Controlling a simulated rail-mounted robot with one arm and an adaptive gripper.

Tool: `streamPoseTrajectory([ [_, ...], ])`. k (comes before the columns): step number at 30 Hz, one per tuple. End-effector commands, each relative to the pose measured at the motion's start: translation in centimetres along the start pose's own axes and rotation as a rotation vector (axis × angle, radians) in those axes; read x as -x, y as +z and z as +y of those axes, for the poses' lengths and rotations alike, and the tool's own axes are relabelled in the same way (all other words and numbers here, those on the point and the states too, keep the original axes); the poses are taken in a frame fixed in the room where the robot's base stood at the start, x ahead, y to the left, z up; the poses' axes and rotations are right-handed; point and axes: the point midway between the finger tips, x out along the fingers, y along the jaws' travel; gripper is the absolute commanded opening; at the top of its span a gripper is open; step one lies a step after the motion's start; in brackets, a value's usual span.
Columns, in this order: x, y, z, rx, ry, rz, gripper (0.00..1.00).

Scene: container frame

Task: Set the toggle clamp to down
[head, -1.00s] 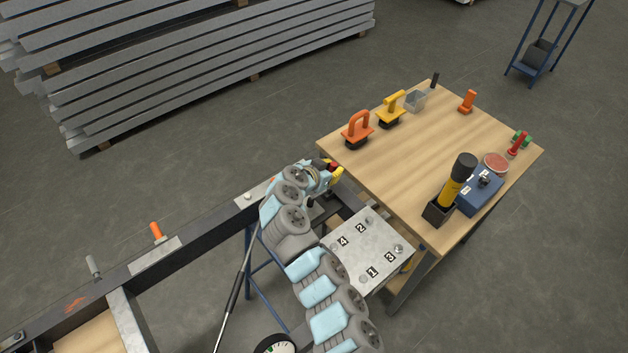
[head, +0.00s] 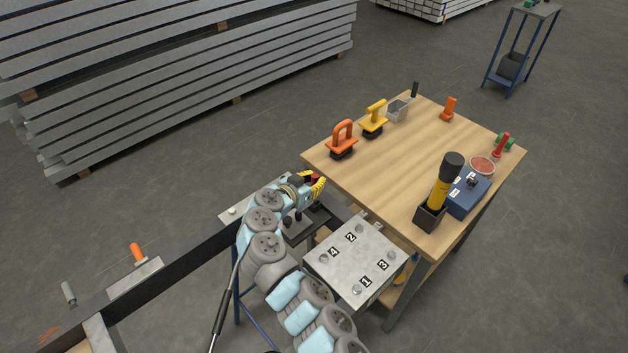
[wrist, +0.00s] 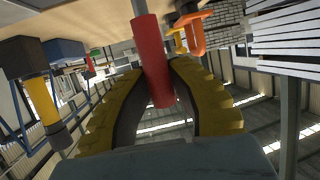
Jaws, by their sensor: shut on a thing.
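The toggle clamp's red handle (wrist: 153,62) stands between my gripper's two yellow fingers (wrist: 158,98) in the wrist view, with a grey metal stem at the picture's top. The fingers are shut on the handle. In the head view, my gripper (head: 317,188) is at the end of the dark beam, near the table's left corner. A small red part of the handle (head: 315,177) shows there beside the fingers. The clamp's lower body is mostly hidden by my wrist, so its exact angle is hard to tell.
A numbered metal plate (head: 350,258) lies just right of my arm. The wooden table (head: 420,160) holds an orange suction lifter (head: 342,136), a yellow one (head: 374,118) and a flashlight (head: 446,180) in a holder. Stacked grey beams (head: 190,80) stand behind on the left.

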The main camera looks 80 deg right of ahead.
Motion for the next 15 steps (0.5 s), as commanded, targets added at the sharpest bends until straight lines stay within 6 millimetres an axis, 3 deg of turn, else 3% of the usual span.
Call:
streamPoseTrajectory([
  [2,0.00,0.32,-0.05,0.001,-0.001,-0.006,0.00],
  [3,-0.01,0.32,-0.04,0.001,-0.001,-0.005,0.28],
  [5,-0.01,0.28,-0.03,0.001,-0.001,-0.005,0.46],
  [6,-0.01,0.25,-0.02,0.001,-0.001,-0.004,0.50],
  [15,0.05,0.12,-0.01,0.001,0.000,-0.002,0.50],
])
